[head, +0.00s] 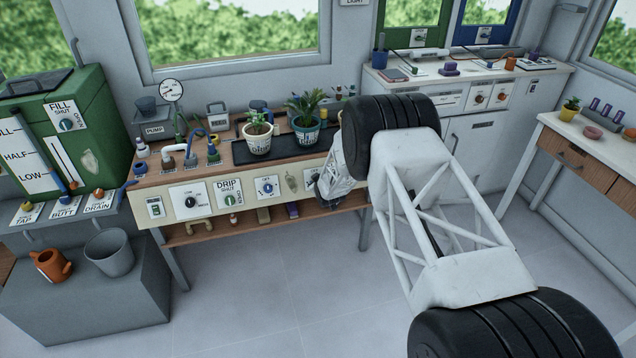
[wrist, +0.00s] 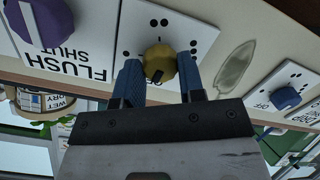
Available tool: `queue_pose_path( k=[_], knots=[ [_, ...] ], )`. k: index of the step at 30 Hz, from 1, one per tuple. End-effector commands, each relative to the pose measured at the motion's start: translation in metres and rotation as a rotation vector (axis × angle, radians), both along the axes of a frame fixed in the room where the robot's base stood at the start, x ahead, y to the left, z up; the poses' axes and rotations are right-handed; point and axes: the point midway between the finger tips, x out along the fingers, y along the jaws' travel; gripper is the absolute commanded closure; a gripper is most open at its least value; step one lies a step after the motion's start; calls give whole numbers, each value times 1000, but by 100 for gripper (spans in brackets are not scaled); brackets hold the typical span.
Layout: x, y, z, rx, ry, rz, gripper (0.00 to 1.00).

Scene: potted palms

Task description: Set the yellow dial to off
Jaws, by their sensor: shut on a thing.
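The yellow dial (wrist: 160,60) sits on a white plate (wrist: 142,22) with groups of black dots around it, in the wrist view. My gripper (wrist: 160,70) has a blue finger on each side of the dial and is shut on it. A dark mark shows on the dial's lower part, towards the gripper. Lettering below the dial is mostly hidden by the dial and fingers, so I cannot read the setting. In the head view my arm reaches to the bench's front panel (head: 213,201), and the dial is hidden behind it.
In the wrist view a purple dial (wrist: 42,18) with an upside-down FLUSH SHUT label is at left. A blue dial (wrist: 286,97) is at right, past an oval grey patch (wrist: 234,66). Potted palms (head: 304,113) stand on the bench above the panel. The floor in front is clear.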

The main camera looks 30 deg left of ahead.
Motion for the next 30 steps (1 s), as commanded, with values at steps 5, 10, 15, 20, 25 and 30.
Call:
queue_pose_path(
  k=[5, 10, 15, 20, 25, 30],
  knots=[
    [0, 1, 0, -43, -43, 23, 87],
    [0, 0, 0, -63, -63, 33, 87],
    [0, 0, 0, -66, -67, 34, 87],
    [0, 0, 0, -65, -66, 34, 87],
    [0, 0, 0, -65, -66, 34, 45],
    [0, 0, 0, -64, -65, 34, 38]
  ],
)
